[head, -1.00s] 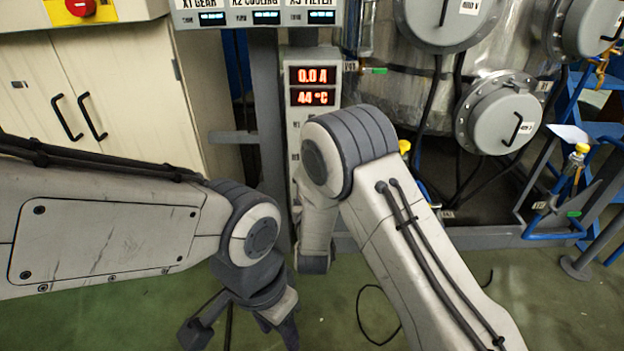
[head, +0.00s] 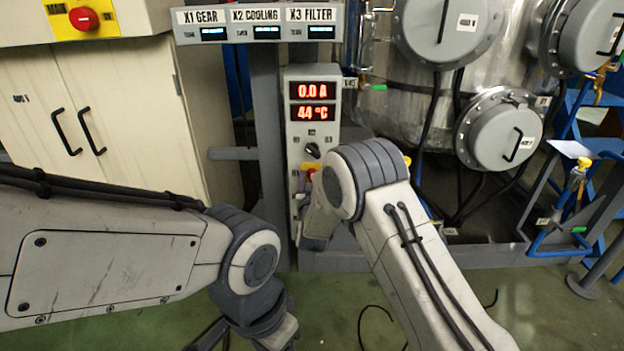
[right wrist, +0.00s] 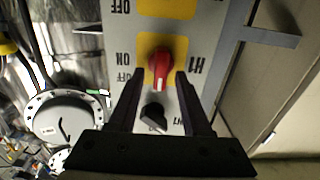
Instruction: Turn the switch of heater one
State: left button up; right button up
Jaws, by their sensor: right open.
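The red switch (right wrist: 160,72) labelled H1 sits on a yellow plate with ON and OFF marks, seen upside down in the right wrist view. It also shows small in the head view (head: 311,168), partly hidden by my right arm. My right gripper (right wrist: 159,77) is open, its two fingers on either side of the red switch in that picture. I cannot tell whether they touch it. The grey control panel (head: 290,135) reads 0.0 A and 44 °C. My left gripper (head: 245,335) is low at the bottom edge, mostly cut off.
A black knob (head: 312,150) is above the red switch on the panel and appears between my right fingers in the wrist view (right wrist: 153,116). A metal tank (head: 400,85) stands right of the panel, and a beige cabinet (head: 140,110) stands left.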

grip_shut()
jog(key=shift+d+f+m+b, duration=0.25)
jog(key=shift+m+b, duration=2.05)
jog(key=shift+m, duration=0.7)
jog(key=shift+d+f+m+b, duration=0.15)
jog(key=shift+f+m+b, duration=0.05)
jog(key=shift+m+b, duration=2.45)
jog(key=shift+d+f+m+b, duration=0.25)
jog(key=shift+m+b, duration=1.7)
jog(key=shift+m, duration=1.4)
